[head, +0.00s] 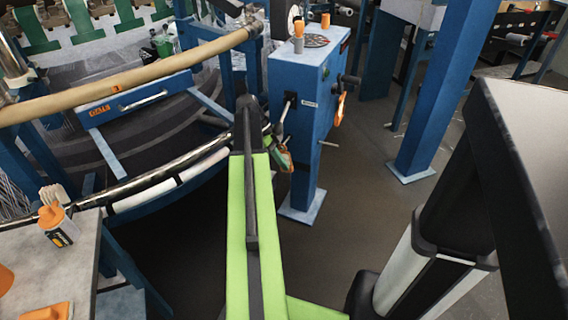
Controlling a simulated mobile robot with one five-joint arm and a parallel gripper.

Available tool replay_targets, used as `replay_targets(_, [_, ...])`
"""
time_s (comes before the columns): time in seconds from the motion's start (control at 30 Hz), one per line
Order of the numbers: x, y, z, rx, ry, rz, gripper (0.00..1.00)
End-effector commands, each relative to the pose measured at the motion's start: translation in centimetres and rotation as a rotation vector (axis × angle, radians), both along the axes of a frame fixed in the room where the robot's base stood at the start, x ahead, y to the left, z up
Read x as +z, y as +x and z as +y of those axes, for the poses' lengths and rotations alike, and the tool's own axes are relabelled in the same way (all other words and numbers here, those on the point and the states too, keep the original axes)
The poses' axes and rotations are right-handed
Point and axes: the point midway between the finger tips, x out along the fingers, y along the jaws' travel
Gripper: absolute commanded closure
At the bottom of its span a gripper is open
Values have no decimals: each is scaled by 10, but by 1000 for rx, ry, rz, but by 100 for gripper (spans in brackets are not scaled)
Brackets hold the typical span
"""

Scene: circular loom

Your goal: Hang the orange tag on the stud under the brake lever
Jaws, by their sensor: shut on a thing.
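My gripper (284,157) is at the far end of my green arm, low beside the left edge of the blue control post (300,90). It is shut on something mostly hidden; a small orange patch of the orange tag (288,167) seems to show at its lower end. A black lever on a dark plate (290,101) is on the post's left face, above my gripper. Another black lever (351,79) sticks out at the right side, with an orange piece (339,108) hanging below it. I cannot tell which is the brake lever, and I cannot make out the stud.
The round loom with its tan rail (130,75) and blue frame fills the left. A blue column (432,100) stands at right. Open floor (365,190) lies between post and column.

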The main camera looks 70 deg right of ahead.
Motion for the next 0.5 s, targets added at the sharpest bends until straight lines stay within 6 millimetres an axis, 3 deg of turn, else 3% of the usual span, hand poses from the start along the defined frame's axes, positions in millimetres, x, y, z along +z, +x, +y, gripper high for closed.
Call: replay_targets(0.5, [-4,0,-4,1,0,0,100])
